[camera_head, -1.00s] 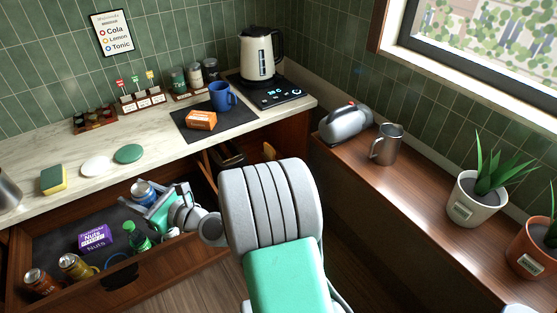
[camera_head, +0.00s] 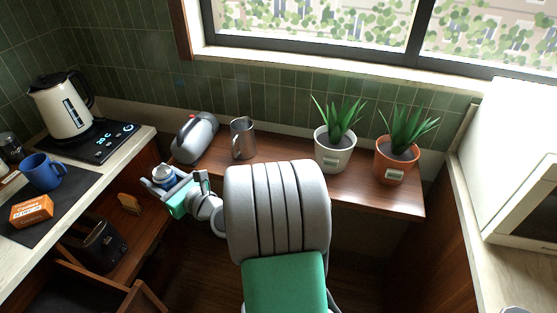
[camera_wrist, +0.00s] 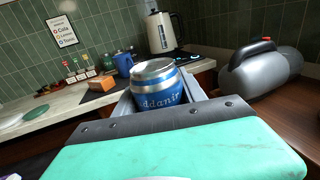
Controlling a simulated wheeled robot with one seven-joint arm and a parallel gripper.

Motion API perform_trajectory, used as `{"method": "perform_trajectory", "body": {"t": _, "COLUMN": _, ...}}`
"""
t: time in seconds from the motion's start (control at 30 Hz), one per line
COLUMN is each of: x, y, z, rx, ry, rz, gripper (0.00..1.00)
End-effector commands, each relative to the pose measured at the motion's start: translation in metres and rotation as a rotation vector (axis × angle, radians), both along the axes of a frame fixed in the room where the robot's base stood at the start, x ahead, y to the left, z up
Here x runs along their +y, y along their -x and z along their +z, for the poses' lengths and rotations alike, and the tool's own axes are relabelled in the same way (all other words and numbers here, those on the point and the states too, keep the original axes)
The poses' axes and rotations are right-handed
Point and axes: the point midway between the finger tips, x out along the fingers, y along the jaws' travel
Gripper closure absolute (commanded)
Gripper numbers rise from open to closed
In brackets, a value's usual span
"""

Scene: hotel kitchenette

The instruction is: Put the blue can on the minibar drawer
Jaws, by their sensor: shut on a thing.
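The blue can (camera_wrist: 157,90) with a silver lid is held between the fingers of my gripper in the wrist view, upright or nearly so. In the head view the can (camera_head: 162,173) shows small at the end of my gripper (camera_head: 166,182), in front of the wooden ledge under the window and left of the grey appliance. My gripper is shut on the can. The open minibar drawer shows only by what seems its wooden edge (camera_head: 95,287) at the lower left; its contents are out of view.
The wooden ledge (camera_head: 275,170) holds a grey appliance (camera_head: 196,137), a metal pitcher (camera_head: 243,138) and two potted plants (camera_head: 335,148). The counter at left holds a kettle (camera_head: 62,106), a blue mug (camera_head: 42,171) and an orange box (camera_head: 32,210). A white appliance (camera_head: 515,165) stands right.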

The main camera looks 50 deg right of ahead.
Motion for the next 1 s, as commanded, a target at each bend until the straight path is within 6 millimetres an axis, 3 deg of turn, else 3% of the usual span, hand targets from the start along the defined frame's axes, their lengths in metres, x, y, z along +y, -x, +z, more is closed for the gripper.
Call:
{"method": "perform_trajectory", "body": {"t": 0.03, "x": -0.03, "y": 0.005, "z": 0.009, "rx": -0.003, "ry": 0.004, "rz": -0.067, "gripper": 1.0}}
{"method": "perform_trajectory", "body": {"t": 0.2, "x": -0.132, "y": 0.042, "z": 0.034, "rx": 0.0, "ry": 0.004, "rz": -0.31, "gripper": 1.0}}
{"method": "perform_trajectory", "body": {"t": 0.3, "x": -0.188, "y": 0.077, "z": 0.049, "rx": -0.001, "ry": 0.004, "rz": -0.459, "gripper": 1.0}}
{"method": "perform_trajectory", "body": {"t": 0.4, "x": -0.231, "y": 0.112, "z": 0.061, "rx": -0.002, "ry": 0.004, "rz": -0.585, "gripper": 1.0}}
{"method": "perform_trajectory", "body": {"t": 0.5, "x": -0.257, "y": 0.138, "z": 0.069, "rx": -0.004, "ry": 0.003, "rz": -0.672, "gripper": 1.0}}
{"method": "perform_trajectory", "body": {"t": 0.63, "x": -0.273, "y": 0.155, "z": 0.073, "rx": -0.007, "ry": 0.001, "rz": -0.725, "gripper": 1.0}}
{"method": "perform_trajectory", "body": {"t": 0.77, "x": -0.293, "y": 0.147, "z": 0.061, "rx": -0.004, "ry": -0.002, "rz": -0.73, "gripper": 1.0}}
{"method": "perform_trajectory", "body": {"t": 1.0, "x": -0.354, "y": 0.116, "z": 0.031, "rx": -0.006, "ry": -0.002, "rz": -0.727, "gripper": 1.0}}
